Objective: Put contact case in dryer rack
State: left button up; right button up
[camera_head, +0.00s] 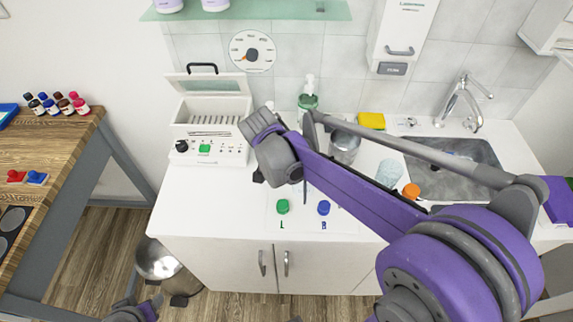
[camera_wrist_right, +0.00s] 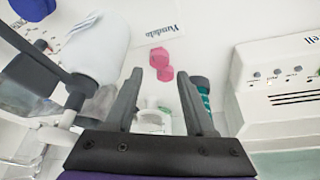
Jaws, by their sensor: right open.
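The white dryer rack (camera_head: 212,148) stands on the counter at the back left, its lid raised, with a slotted top, black knob and green button. A white body with knobs and slots shows at the right of the right wrist view (camera_wrist_right: 290,92). I cannot single out the contact case for certain. A green cap (camera_head: 282,206) and a blue cap (camera_head: 323,208) lie at the counter front above printed letters. My right gripper (camera_wrist_right: 160,76) is open; a small white ring-shaped thing (camera_wrist_right: 153,121) shows between its fingers, apparently not gripped. My left gripper's fingers are not in view.
Pink pieces (camera_wrist_right: 160,58) and a teal bottle (camera_wrist_right: 203,90) are near my right fingers. A metal beaker (camera_head: 345,146), yellow sponge (camera_head: 371,120) and orange cap (camera_head: 411,191) stand towards the sink (camera_head: 440,180). The counter's front left is clear.

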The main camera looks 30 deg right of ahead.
jog(key=x, duration=0.6)
jog(key=shift+f, duration=0.15)
jog(key=shift+s, duration=0.1)
grip_shut()
